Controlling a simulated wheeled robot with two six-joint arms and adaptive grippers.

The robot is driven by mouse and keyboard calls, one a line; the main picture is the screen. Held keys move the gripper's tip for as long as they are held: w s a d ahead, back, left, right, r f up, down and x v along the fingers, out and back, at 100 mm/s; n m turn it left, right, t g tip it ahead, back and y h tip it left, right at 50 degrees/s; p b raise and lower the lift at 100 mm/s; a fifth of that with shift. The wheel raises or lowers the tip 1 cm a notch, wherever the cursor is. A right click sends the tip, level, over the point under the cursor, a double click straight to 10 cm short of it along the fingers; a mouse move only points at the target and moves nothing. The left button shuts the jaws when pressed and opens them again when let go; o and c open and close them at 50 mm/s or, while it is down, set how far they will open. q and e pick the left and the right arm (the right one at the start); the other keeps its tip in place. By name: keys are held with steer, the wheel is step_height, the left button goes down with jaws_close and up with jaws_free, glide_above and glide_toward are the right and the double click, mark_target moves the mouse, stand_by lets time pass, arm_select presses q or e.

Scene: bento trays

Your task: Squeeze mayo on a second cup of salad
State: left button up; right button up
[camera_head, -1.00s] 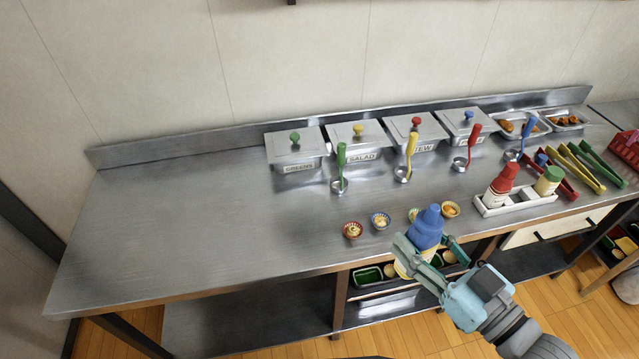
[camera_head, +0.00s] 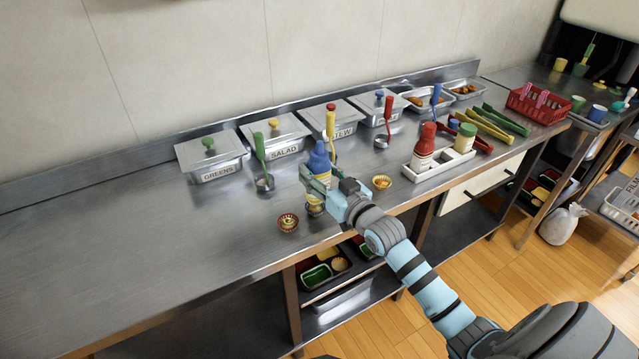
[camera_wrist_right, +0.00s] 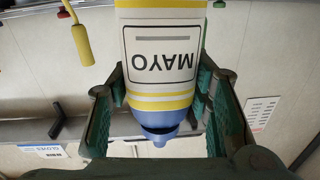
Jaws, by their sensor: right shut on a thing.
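The mayo bottle (camera_head: 318,160), with a blue cap and a yellow-banded body, is held upright by my right gripper (camera_head: 322,183) over the counter. In the right wrist view the MAYO label (camera_wrist_right: 160,55) shows upside down, with the fingers (camera_wrist_right: 155,100) on both sides of the bottle. Small cups stand below in a row: a red-rimmed cup (camera_head: 288,222) at left, a blue-rimmed cup (camera_head: 315,206) just below the gripper, and a yellow cup (camera_head: 381,182) to the right. The gripper may hide another cup. Cup contents are too small to tell. My left gripper is out of view.
Lidded containers, including GREENS (camera_head: 212,160) and SALAD (camera_head: 275,142), stand at the back with ladles before them. A white caddy (camera_head: 440,165) with a red bottle (camera_head: 424,145) and a green-capped bottle (camera_head: 465,137) stands at right. The counter's left (camera_head: 120,250) is clear.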

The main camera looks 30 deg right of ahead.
mark_target(310, 167)
steer(key=r+m+p, duration=0.1)
steer(key=m+p, duration=0.1)
steer(key=a+r+m+p, duration=0.1)
steer(key=m+p, duration=0.1)
steer(key=m, duration=0.1)
steer(key=shift+s+a+r+m, duration=0.1)
steer(key=shift+r+m, duration=0.1)
steer(key=shift+m, duration=0.1)
steer(key=m+p, duration=0.1)
steer(key=m, duration=0.1)
steer(key=a+m+p, duration=0.1)
steer(key=m, duration=0.2)
steer(key=r+m+p, duration=0.1)
steer(key=m, duration=0.1)
steer(key=shift+a+m+t+h, duration=0.3)
steer(key=shift+t, duration=0.1)
steer(key=shift+d+f+m, duration=0.1)
steer(key=shift+d+m, duration=0.1)
steer(key=shift+m, duration=0.8)
steer(key=d+f+m+h+b, duration=0.1)
steer(key=d+f+m+b, duration=0.3)
steer(key=m, duration=1)
steer(key=d+f, duration=0.1)
steer(key=d, duration=0.2)
steer(key=shift+d+h+b, duration=0.2)
steer(key=shift+h+b, duration=0.1)
steer(key=shift+b, duration=0.05)
steer(key=shift+s+r, duration=0.1)
